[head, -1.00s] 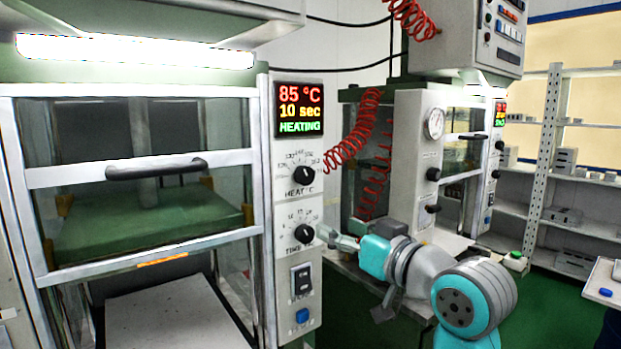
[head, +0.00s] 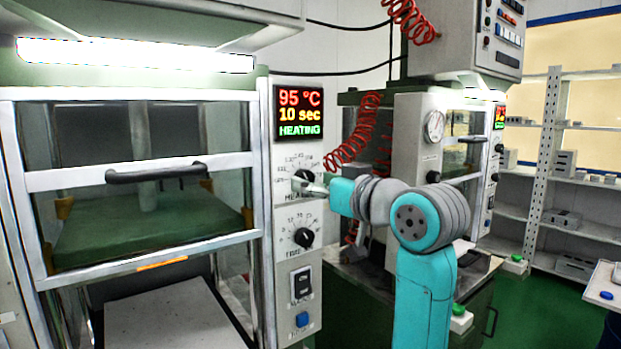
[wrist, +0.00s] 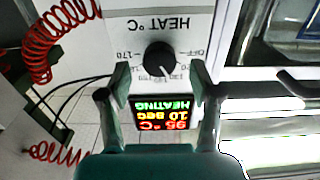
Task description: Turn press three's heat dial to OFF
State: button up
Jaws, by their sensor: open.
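The heat dial (head: 302,178) is a black round knob on the near press's white control panel, below the display. In the wrist view the knob (wrist: 158,56) shows upside down, with "HEAT °C" lettering and "OFF" at the right end of its scale. My gripper (head: 316,187) is at the dial's height, its tips partly covering it in the head view. In the wrist view its two fingers (wrist: 160,74) are open, with the knob just beyond and between their tips. Contact cannot be told. The display (head: 299,112) reads 95 °C, 10 sec, HEATING.
The time dial (head: 304,237) is just below, then a black switch (head: 301,282) and a blue button (head: 302,319). The press door handle (head: 156,173) sticks out on the left. A red coiled hose (head: 352,140) hangs behind my gripper. Another press stands at right.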

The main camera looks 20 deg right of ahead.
jog(key=shift+x, duration=1.25)
jog(key=c, duration=1.1)
jog(key=shift+c, duration=0.2)
jog(key=shift+n, duration=0.3)
jog(key=n, duration=1.1)
jog(key=shift+d+r, duration=0.1)
jog(key=shift+r, duration=0.05)
jog(key=shift+n, duration=0.3)
